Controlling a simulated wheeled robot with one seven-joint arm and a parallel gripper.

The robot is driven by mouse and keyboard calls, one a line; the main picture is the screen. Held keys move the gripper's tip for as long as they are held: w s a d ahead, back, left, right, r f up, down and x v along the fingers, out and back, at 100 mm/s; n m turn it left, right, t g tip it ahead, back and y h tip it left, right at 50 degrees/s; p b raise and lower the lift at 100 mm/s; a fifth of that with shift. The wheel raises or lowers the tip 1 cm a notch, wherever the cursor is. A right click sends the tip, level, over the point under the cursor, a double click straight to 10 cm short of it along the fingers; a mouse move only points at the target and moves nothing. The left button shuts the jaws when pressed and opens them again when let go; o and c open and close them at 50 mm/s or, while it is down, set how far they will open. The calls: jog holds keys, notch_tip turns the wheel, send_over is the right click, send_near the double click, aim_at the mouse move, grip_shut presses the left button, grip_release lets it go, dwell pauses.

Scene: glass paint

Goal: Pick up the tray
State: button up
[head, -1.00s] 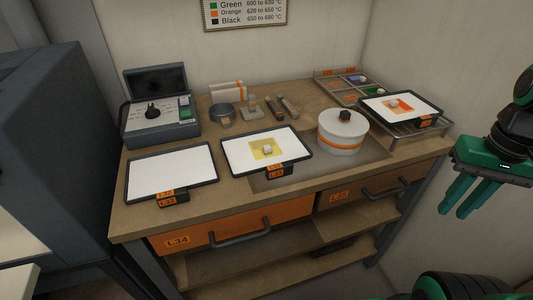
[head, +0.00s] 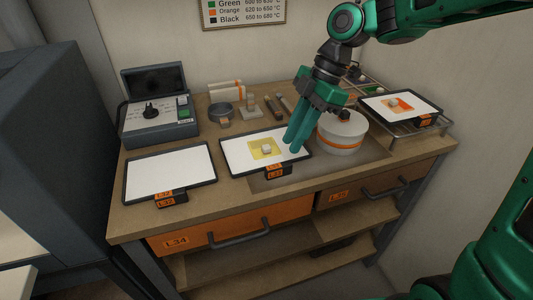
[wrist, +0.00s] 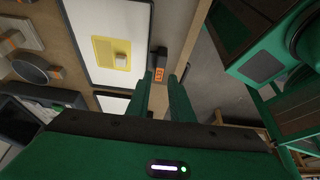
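Three flat white trays with dark rims stand on the bench. The left tray (head: 170,172) is bare. The middle tray (head: 240,153) bears a yellow square with a small pale block (head: 266,149) on it, and has a dark front handle (head: 279,170) with an orange label. The right tray (head: 376,103) bears an orange square and a small block, on a wire rack. My gripper (head: 292,147) points down at the right side of the middle tray, covering part of it. In the wrist view my gripper (wrist: 160,75) is open and empty, its fingers near the handle (wrist: 159,60).
A round white pot (head: 341,136) with an orange band stands close right of my gripper. A grey control box (head: 160,123), a small bowl (head: 221,113) and hand tools (head: 272,108) stand behind the trays. The bench front edge has drawers (head: 230,222) below.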

aim_at(279, 165)
jog(key=shift+x, duration=3.7)
grip_shut()
